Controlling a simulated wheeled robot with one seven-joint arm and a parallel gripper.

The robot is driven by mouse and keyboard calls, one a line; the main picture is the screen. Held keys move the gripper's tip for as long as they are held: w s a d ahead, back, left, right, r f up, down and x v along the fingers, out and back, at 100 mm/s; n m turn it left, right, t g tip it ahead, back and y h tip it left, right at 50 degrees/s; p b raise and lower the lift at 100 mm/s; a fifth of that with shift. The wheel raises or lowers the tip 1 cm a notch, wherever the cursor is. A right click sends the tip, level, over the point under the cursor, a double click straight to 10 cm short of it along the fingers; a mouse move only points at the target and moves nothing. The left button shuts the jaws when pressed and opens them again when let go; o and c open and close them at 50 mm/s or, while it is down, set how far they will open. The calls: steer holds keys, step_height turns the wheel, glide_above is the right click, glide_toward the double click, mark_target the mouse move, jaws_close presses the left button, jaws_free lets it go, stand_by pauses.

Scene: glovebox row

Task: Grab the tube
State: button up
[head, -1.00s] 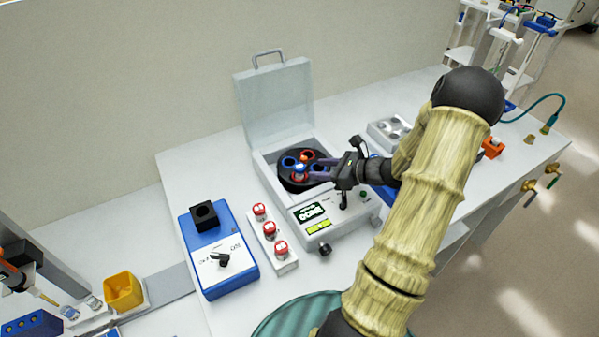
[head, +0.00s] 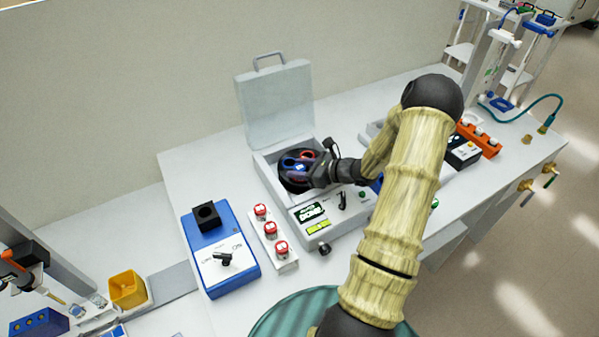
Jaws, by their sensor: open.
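A centrifuge (head: 330,208) stands on the bench with its lid (head: 276,104) raised. Inside it is a dark round rotor (head: 287,184) with blue and red rings around its holes. A tube with a blue and white top (head: 299,167) shows in the rotor; its lower part is hidden. My gripper (head: 304,172) is open over the rotor, with its fingers close around the tube's top. Whether they touch it I cannot tell. My gripper's body covers the rotor's right side.
A white rack (head: 286,265) with red-capped tubes (head: 270,229) stands left of the centrifuge's front. A blue device (head: 223,280) with a black block (head: 206,215) is farther left. An orange rack (head: 480,139) stands at the right. The raised lid rises behind my gripper.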

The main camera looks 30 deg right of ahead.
stand_by(0.5)
steer(key=c, duration=0.7)
step_height(320, 180, up, 10)
steer(key=shift+b, duration=0.8)
